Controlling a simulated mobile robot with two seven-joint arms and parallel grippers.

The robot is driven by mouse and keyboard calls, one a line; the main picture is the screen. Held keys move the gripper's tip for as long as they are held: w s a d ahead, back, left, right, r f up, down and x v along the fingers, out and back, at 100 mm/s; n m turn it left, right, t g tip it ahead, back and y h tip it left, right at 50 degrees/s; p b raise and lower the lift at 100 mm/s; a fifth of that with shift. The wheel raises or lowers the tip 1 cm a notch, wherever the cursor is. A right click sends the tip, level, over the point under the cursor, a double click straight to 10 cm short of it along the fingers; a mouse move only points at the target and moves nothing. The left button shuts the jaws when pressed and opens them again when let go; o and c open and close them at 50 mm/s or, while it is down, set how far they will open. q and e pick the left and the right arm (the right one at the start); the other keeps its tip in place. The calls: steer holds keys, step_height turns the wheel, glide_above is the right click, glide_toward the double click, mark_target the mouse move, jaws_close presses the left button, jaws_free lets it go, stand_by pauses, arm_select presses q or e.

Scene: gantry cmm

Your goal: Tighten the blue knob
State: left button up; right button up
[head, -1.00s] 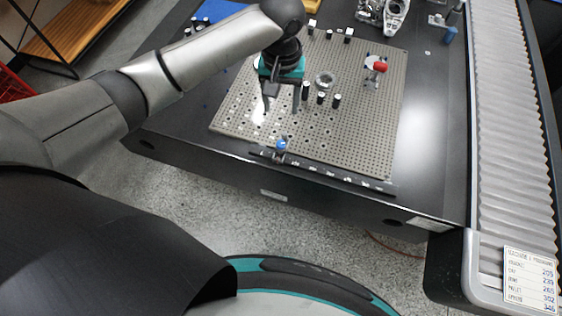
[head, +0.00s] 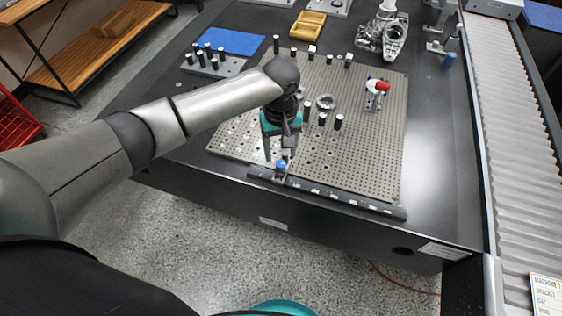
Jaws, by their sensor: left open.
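The blue knob (head: 281,165) sits on a small fixture on the dark rail (head: 335,193) along the front edge of the perforated plate (head: 365,160). My left gripper (head: 279,157) points down just above and behind the knob, with its fingers apart. One finger is to the left of the knob and the other is close to its right side. I cannot tell whether either finger touches it. My right gripper is not in view.
Several black-and-white posts (head: 338,122), a metal ring (head: 325,102) and a red-handled clamp (head: 377,90) stand on the plate. A metal casting (head: 382,35) stands behind it. A ribbed cover (head: 515,110) runs along the right.

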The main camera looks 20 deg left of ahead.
mark_target(281, 163)
arm_select(q)
steer(key=shift+f+b, duration=0.5)
steer(key=shift+f, duration=1.4)
jaws_close()
